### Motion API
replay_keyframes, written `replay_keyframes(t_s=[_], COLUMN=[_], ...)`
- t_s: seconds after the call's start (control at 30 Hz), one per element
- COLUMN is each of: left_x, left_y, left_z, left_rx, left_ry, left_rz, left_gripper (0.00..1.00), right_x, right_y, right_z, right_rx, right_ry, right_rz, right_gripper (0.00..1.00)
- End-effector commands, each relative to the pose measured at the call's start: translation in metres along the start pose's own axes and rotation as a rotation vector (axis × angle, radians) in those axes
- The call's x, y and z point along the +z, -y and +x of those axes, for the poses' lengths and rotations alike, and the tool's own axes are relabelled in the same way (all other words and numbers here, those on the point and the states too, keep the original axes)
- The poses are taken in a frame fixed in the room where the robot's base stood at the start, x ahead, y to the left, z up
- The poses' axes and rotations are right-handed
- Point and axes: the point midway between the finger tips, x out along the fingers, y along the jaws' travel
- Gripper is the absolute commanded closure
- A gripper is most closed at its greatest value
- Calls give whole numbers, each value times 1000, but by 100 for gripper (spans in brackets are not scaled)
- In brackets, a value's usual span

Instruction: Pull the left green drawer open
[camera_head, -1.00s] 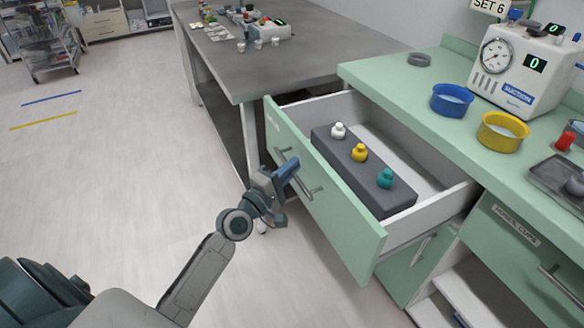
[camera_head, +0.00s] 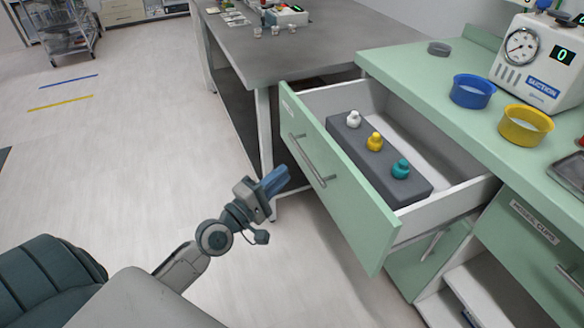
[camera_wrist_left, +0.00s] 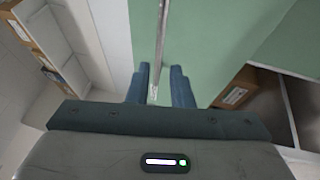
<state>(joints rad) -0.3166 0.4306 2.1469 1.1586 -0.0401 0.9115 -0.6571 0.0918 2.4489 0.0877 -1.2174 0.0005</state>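The left green drawer (camera_head: 340,190) stands pulled well out of the green cabinet in the head view. Its front carries a slim metal bar handle (camera_head: 313,162). My right gripper is out of view.
The green counter (camera_head: 420,75) holds a blue bowl (camera_head: 471,97), a yellow bowl (camera_head: 514,138) and a suction unit (camera_head: 532,75). A grey table (camera_head: 270,70) stands left of the drawer, with a leg close behind my gripper. The floor (camera_head: 120,150) on the left is clear.

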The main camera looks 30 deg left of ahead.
Motion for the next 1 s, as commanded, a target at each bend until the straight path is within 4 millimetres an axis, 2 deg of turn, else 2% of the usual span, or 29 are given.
replay_keyframes(t_s=[0.1,0.23,0.8,0.9,1.0], left_x=[0,0,0,9,31], left_y=[1,0,0,6,24], left_z=[-13,-19,-20,-24,-34], left_rx=[-2,-1,-1,-28,-111], left_ry=[1,1,1,20,76], left_rz=[1,0,2,48,193], left_gripper=[80,80,80,80,80], right_x=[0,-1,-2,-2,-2], right_y=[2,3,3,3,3], right_z=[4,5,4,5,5], right_rx=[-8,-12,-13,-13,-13], right_ry=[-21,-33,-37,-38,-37], right_rz=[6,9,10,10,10], right_gripper=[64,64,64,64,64])
